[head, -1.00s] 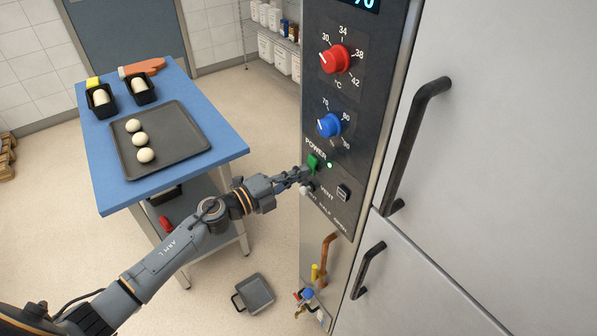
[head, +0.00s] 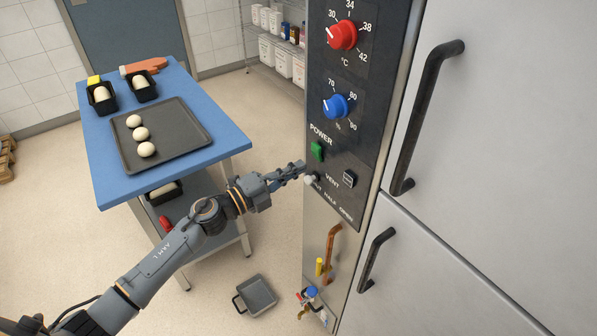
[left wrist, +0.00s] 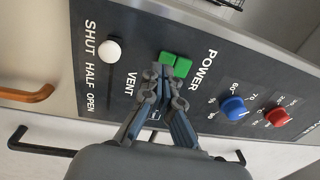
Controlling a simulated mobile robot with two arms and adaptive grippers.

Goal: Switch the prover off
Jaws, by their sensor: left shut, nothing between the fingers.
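The prover's dark control panel (head: 340,120) stands right of centre in the head view. Its green power switch (head: 317,150) sits under the POWER label and also shows in the left wrist view (left wrist: 176,64). No lit lamp shows beside the switch. My left gripper (head: 303,167) is shut and empty, just below and left of the switch, seemingly a little off the panel. In the left wrist view its fingertips (left wrist: 161,72) overlap the switch's edge. My right gripper is not in view.
A red knob (head: 342,35) and a blue knob (head: 335,106) are above the switch. The white vent knob (head: 312,180) is close below my gripper, near SHUT. Black door handles (head: 423,110) stick out at right. A blue table (head: 105,172) stands at left.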

